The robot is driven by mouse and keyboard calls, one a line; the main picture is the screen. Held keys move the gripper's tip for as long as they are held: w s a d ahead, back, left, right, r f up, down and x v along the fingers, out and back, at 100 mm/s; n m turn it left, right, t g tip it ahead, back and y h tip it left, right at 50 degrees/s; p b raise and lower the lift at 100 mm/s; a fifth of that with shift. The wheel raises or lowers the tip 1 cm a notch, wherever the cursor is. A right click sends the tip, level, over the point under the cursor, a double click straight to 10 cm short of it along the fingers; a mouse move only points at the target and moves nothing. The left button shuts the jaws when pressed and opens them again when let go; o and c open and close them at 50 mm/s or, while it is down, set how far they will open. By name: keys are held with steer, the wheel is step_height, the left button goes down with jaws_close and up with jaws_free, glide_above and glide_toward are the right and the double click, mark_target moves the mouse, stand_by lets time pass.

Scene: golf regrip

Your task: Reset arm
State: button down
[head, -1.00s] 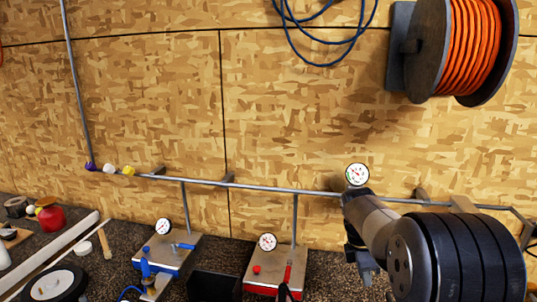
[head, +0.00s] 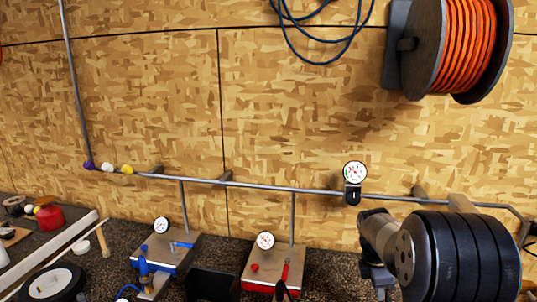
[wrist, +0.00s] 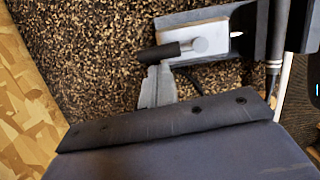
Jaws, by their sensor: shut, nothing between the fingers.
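My arm reaches in from the lower right of the head view. My gripper hangs below its grey and black joints, partly cut off by the bottom edge. In the wrist view the grey tapered fingers of my gripper (wrist: 158,74) show beyond a dark bolted edge. They are shut with nothing between them. A metal fixture (wrist: 208,40) with a black cylindrical end lies beyond the fingertips. I cannot tell whether they touch.
A metal pipe (head: 265,189) runs along the wooden wall, with a gauge (head: 355,173) on a black regulator. An orange hose reel (head: 465,45) hangs above my arm. Two gauge stations, blue (head: 155,266) and red (head: 262,289), stand on the speckled bench. A hammer (head: 103,240) lies at left.

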steer(key=w+a+r, duration=0.1)
steer(key=a+r, duration=0.5)
steer(key=r, duration=0.4)
steer(key=d+f, duration=0.2)
steer(key=f, duration=0.1)
steer(key=d+f, duration=0.2)
steer(key=f, duration=0.2)
steer(key=s+d+f+b, duration=0.1)
steer(key=d+f, duration=0.1)
steer(key=f, duration=0.1)
steer(key=shift+s+f, duration=0.1)
steer(key=shift+f, duration=0.15)
steer(key=shift+s+a+r+n+t+b, duration=0.2)
steer(key=shift+s+a+n+b, duration=0.25)
steer(key=shift+a+n+b, duration=0.45)
steer(key=shift+s+a+r+n+t+b, duration=0.15)
steer(key=shift+s+a+n+b, duration=0.25)
steer(key=shift+a+n+b, duration=0.4)
steer(key=shift+s+a+r+n+t+b, duration=0.1)
steer(key=shift+s+a+n+t+b, duration=0.15)
steer(key=shift+s+a+n+b, duration=0.55)
steer(key=shift+w+d+n, duration=0.15)
steer(key=shift+w+n, duration=0.15)
steer(key=shift+w, duration=0.05)
